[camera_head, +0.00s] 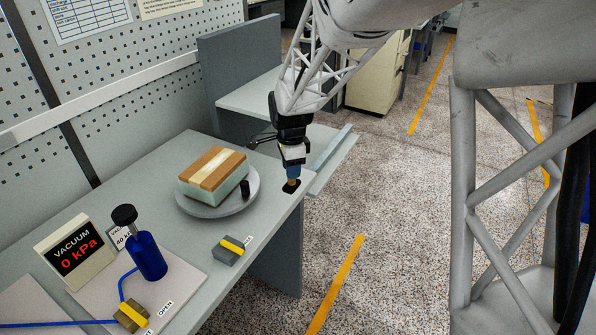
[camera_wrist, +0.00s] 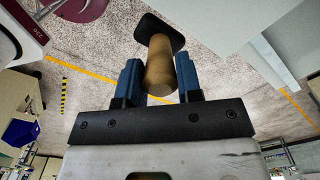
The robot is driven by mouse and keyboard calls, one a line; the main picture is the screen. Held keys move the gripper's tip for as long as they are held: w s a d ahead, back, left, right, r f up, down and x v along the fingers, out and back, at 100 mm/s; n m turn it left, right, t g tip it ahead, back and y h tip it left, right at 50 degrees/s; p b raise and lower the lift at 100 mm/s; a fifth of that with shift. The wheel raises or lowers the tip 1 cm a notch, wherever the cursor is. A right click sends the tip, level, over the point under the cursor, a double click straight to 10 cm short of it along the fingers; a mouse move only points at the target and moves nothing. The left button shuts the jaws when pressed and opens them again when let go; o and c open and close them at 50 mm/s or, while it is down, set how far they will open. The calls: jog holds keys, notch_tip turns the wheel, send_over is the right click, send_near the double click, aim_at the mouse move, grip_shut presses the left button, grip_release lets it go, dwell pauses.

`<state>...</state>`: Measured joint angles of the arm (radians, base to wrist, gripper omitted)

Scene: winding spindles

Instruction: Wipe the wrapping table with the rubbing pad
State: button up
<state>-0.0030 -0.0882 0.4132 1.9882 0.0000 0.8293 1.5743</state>
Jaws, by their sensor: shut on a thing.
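The rubbing pad has a black foot (camera_head: 291,187) and a tan wooden handle (camera_wrist: 160,66). My gripper (camera_head: 292,172) is shut on the handle, with its blue fingers (camera_wrist: 160,82) on either side of it. In the head view the black foot appears at the right edge of the grey-green wrapping table (camera_head: 160,170). In the wrist view the foot (camera_wrist: 160,32) shows against the speckled floor. I cannot tell whether the foot touches the table.
A round plate (camera_head: 205,211) with a wood-topped pale block (camera_head: 213,174) stands left of my gripper. A grey block with a yellow bar (camera_head: 229,249), a blue bottle (camera_head: 148,257) and a vacuum display (camera_head: 75,253) stand nearer.

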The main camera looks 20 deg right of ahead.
jog(key=w+a+r, duration=0.3)
jog(key=a+r, duration=0.4)
jog(key=a, duration=0.4)
jog(key=w+a+r, duration=0.4)
jog(key=a+r, duration=0.3)
jog(key=a, duration=0.5)
jog(key=shift+a, duration=0.25)
jog(key=shift+f, duration=0.1)
